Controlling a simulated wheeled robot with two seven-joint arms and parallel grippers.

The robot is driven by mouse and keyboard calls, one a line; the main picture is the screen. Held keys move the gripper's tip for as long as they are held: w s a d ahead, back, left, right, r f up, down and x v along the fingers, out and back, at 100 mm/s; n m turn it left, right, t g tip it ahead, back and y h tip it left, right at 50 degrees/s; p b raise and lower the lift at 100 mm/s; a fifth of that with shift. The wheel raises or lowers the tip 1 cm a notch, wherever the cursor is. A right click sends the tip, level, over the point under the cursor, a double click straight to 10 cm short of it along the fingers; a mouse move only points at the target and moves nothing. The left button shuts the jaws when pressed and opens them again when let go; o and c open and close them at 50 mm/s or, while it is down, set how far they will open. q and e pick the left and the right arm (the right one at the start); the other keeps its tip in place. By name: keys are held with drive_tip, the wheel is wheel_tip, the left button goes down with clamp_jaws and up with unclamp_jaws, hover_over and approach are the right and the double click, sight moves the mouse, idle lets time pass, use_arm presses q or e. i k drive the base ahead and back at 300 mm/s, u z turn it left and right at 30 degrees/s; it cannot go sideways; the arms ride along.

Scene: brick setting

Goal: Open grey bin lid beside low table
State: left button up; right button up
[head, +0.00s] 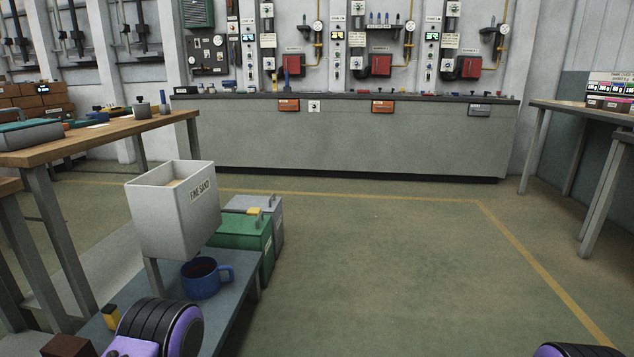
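A grey bin (276,224) stands on the floor just behind a green bin (240,240), near the far end of the low blue-grey table (237,298). Its grey lid (248,202) looks shut and has a small grey handle on top. The green bin partly hides its front. The green bin has a lid with a yellow piece on top. Neither of my grippers is in view; only purple and black parts of my arms show at the bottom left and bottom right edges.
A white open box labelled FINE SAND (175,222) stands raised above the low table. A blue mug (201,279) is on that table. A wooden bench (100,138) is at left, a grey bench (340,140) along the back wall. The floor (400,260) at centre right is clear.

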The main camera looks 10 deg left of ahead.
sight(267, 204)
drive_tip(key=u, duration=0.05)
drive_tip(key=i, duration=1.8)
drive_tip(key=u, duration=0.15)
